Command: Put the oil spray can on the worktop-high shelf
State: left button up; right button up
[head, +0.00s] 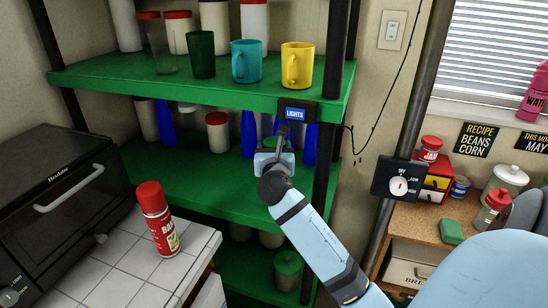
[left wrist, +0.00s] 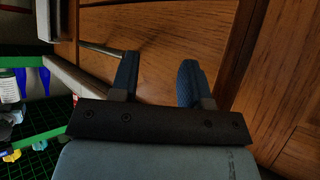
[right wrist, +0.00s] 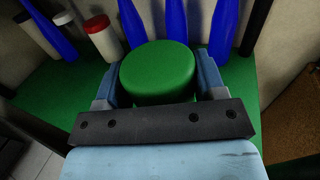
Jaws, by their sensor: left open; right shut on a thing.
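My right gripper (head: 275,155) reaches in over the middle green shelf (head: 200,190). In the right wrist view, it (right wrist: 158,78) is shut on a can with a round green cap (right wrist: 160,70), which I take as the oil spray can. In the head view only a bit of green cap shows past the gripper. The can's body is hidden, and I cannot tell whether its base touches the shelf. My left gripper (left wrist: 157,78) is open and empty, in front of brown wooden panels in the left wrist view. It is outside the head view.
Blue bottles (head: 249,133) and a red-lidded jar (head: 217,130) stand at the shelf's back. The upper shelf (head: 190,88) holds mugs and jars. A red spray can (head: 158,225) stands on the tiled counter, beside a black oven (head: 60,190). The shelf's front left is clear.

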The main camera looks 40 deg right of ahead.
jog(key=f, duration=0.3)
jog(key=shift+w+d+f, duration=0.2)
jog(key=shift+w+d, duration=0.1)
jog(key=shift+d, duration=0.05)
jog(key=shift+f, duration=0.1)
jog(key=o, duration=1.4)
jog(key=shift+o, duration=0.2)
